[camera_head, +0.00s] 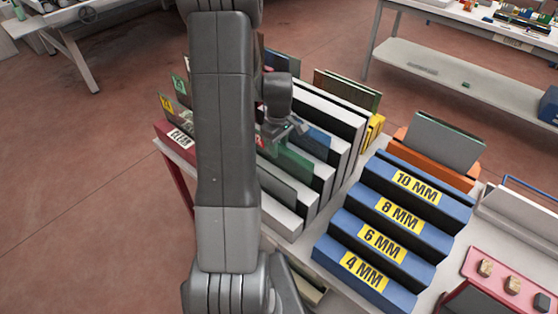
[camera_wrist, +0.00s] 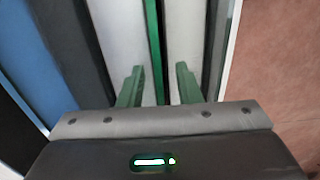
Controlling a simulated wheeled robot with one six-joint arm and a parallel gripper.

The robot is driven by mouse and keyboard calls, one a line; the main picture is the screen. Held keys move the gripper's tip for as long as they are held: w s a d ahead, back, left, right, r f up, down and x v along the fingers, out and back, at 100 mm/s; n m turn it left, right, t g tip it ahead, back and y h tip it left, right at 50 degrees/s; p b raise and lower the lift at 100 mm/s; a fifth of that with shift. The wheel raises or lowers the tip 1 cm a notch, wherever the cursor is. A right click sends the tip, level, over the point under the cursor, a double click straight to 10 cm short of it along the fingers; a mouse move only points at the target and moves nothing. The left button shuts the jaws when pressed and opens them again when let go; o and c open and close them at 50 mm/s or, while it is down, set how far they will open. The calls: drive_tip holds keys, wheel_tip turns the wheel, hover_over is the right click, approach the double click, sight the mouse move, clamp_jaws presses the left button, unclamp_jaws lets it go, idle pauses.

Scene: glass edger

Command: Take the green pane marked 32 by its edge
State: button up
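A green pane (camera_head: 291,163) stands on edge in a slot of the black-and-white rack in the head view, just below my gripper. I cannot read a number 32 on it. My gripper (camera_head: 278,134) is small and partly behind my arm in that view. In the wrist view, my gripper's two green fingers (camera_wrist: 158,86) are apart with nothing clamped between them. I cannot tell how far the fingers reach down past the edge.
A blue pane (camera_head: 314,138) stands in the rack (camera_head: 283,219) behind the green one. A blue stepped block (camera_head: 350,244) labelled in millimetres stands to the right. An orange holder (camera_head: 410,152) with a grey-green pane is behind it. My arm hides the rack's left middle.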

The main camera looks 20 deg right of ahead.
clamp_jaws()
drive_tip(key=shift+r, duration=0.1)
